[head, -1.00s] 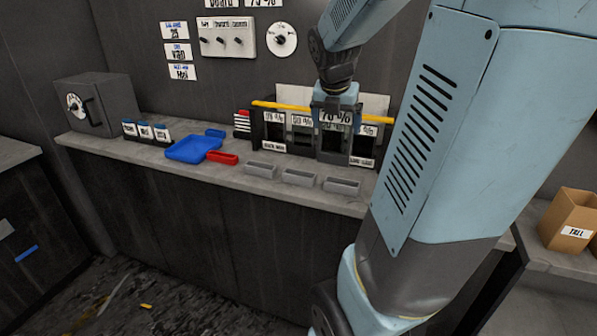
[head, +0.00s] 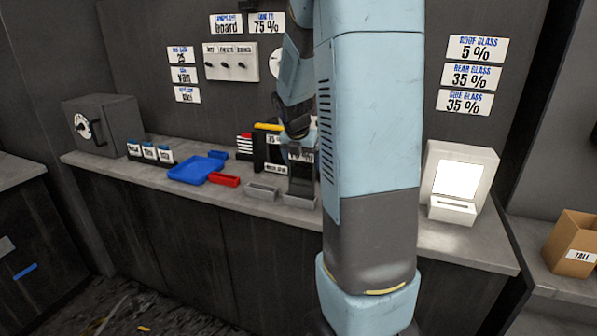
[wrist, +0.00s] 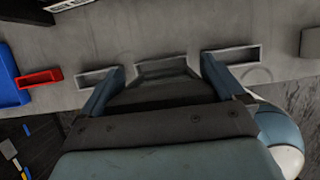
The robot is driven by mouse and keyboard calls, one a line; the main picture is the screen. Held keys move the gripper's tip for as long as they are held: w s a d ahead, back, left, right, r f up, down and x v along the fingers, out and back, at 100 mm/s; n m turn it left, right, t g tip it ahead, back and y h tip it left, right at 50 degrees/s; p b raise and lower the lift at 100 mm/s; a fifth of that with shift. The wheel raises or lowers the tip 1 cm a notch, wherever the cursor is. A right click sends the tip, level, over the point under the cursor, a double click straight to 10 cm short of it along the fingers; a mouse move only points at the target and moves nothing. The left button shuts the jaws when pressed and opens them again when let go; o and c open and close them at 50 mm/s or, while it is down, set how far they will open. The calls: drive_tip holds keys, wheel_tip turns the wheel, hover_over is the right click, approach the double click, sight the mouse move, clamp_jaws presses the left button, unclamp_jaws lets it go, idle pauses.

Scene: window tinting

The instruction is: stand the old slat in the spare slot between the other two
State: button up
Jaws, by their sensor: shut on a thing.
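My gripper (head: 300,142) is shut on a dark slat (head: 302,184) with a white label near its top. The slat hangs roughly upright in front of the sample rack, over the middle grey slot holder (head: 299,201). I cannot tell whether its lower end touches the holder. In the wrist view the slat (wrist: 160,92) lies between the two blue fingers, in line with the middle holder (wrist: 162,66). The left holder (head: 262,192) stands beside it and looks empty. The right holder (wrist: 235,55) shows in the wrist view; my arm hides it in the head view.
The dark rack (head: 258,148) with labelled slats stands behind, partly hidden by my arm. A white light box (head: 458,185) stands at the right. The counter's front edge is close.

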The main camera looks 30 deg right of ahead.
sight(301, 169)
drive_tip(key=shift+w+a+f, duration=0.1)
drive_tip(key=shift+w+f, duration=0.35)
drive_tip(key=shift+f, duration=1.55)
drive_tip(key=shift+f, duration=0.1)
drive_tip(key=o, duration=0.7)
drive_tip(key=shift+c, duration=0.2)
